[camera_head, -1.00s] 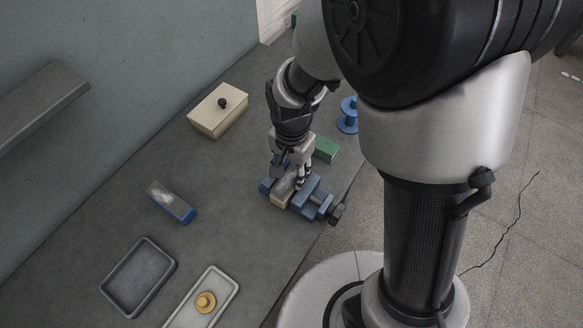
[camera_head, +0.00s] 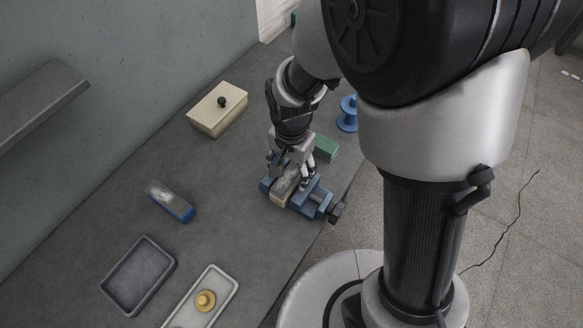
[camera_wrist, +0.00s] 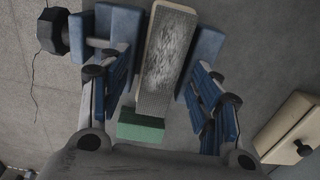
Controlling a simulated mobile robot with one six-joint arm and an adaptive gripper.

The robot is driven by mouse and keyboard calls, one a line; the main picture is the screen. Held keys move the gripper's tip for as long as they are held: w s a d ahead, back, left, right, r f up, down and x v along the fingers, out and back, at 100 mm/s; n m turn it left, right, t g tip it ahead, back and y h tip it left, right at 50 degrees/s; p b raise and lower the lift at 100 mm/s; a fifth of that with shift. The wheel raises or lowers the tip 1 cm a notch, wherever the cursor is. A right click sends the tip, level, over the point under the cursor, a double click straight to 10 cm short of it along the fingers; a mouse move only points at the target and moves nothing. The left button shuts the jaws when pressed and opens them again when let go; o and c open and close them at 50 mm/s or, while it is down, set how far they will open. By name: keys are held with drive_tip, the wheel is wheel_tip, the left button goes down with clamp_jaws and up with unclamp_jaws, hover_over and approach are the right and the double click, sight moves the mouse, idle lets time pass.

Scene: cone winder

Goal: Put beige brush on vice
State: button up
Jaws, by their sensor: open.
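The beige brush (camera_head: 281,196) lies on the blue vice (camera_head: 307,197), between its jaws, with its grey bristly face up. In the wrist view the brush (camera_wrist: 166,62) sits between the vice's two blue blocks (camera_wrist: 206,52). My gripper (camera_head: 293,176) is open just above the brush. In the wrist view my gripper's fingers (camera_wrist: 162,105) stand apart on either side of the brush's near end, and I see no contact with it. Part of the brush is hidden behind my fingers in the head view.
A green block (camera_head: 326,148) and a blue spool (camera_head: 348,114) stand behind the vice near the table edge. A beige box with a black knob (camera_head: 217,110), a blue brush (camera_head: 170,202), a dark tray (camera_head: 138,277) and a light tray (camera_head: 225,291) holding a yellow piece lie left.

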sight(292, 173)
wheel_tip(292, 173, up, 12)
drive_tip(key=p, duration=0.4)
drive_tip(key=s+d+r+n+t, duration=0.4)
drive_tip(key=s+d+r+n, duration=0.3)
drive_tip(key=s+d+r, duration=0.4)
wheel_tip(292, 173, up, 2)
drive_tip(key=s, duration=0.2)
drive_tip(key=shift+s+r+n+t, duration=0.15)
drive_tip(key=shift+s+n+t, duration=0.15)
